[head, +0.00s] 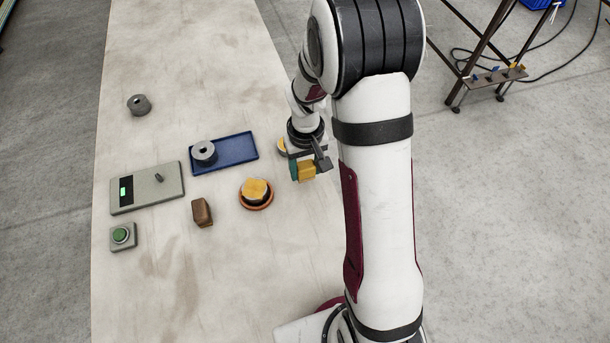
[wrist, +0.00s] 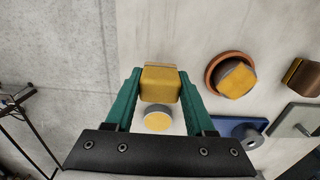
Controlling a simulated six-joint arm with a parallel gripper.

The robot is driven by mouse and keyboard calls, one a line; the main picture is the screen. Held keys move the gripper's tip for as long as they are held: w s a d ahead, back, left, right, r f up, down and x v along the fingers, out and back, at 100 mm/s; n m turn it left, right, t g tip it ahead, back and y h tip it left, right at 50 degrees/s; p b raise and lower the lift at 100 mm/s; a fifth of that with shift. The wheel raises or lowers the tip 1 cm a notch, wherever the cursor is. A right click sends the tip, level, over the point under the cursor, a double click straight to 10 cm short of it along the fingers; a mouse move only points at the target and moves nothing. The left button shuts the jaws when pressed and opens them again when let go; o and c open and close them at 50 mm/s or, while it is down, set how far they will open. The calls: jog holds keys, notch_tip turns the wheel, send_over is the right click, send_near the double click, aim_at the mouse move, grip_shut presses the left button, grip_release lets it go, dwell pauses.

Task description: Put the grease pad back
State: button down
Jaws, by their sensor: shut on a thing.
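My gripper (head: 301,171) has green fingers, seen in the wrist view (wrist: 152,88), and is shut on a yellow block-shaped pad (wrist: 160,83), which also shows in the head view (head: 307,171). The pad is held above the table. To the left in the head view, an orange-brown dish (head: 270,203) holds a dark round piece with another yellow piece (head: 255,188) on top.
A blue tray (head: 237,151) carries a grey ring (head: 204,152); another grey ring (head: 139,105) stands farther back. A brown block (head: 202,212), a grey box with a green display (head: 160,190) and a green-button box (head: 122,236) stand left. The table's front is clear.

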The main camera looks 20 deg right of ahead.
aim_at(305, 178)
jog(key=shift+f, duration=1.95)
jog(key=shift+c, duration=1.3)
grip_release()
jog(key=shift+f, duration=0.15)
notch_tip(305, 178, up, 12)
jog(key=shift+w+f, duration=0.1)
jog(key=shift+f, duration=0.1)
jog(key=s+a+r+m, duration=0.2)
jog(key=s+r, duration=0.1)
jog(key=s, duration=0.4)
jog(key=s+a+r+m+y, duration=0.1)
jog(key=s+a+r, duration=0.1)
jog(key=s, duration=0.6)
jog(key=s+a+r+m, duration=0.2)
jog(key=s+r, duration=0.2)
jog(key=s, duration=0.4)
jog(key=shift+a+r+m+y, duration=0.25)
jog(key=shift+a+m+y, duration=0.05)
jog(key=shift+y, duration=0.1)
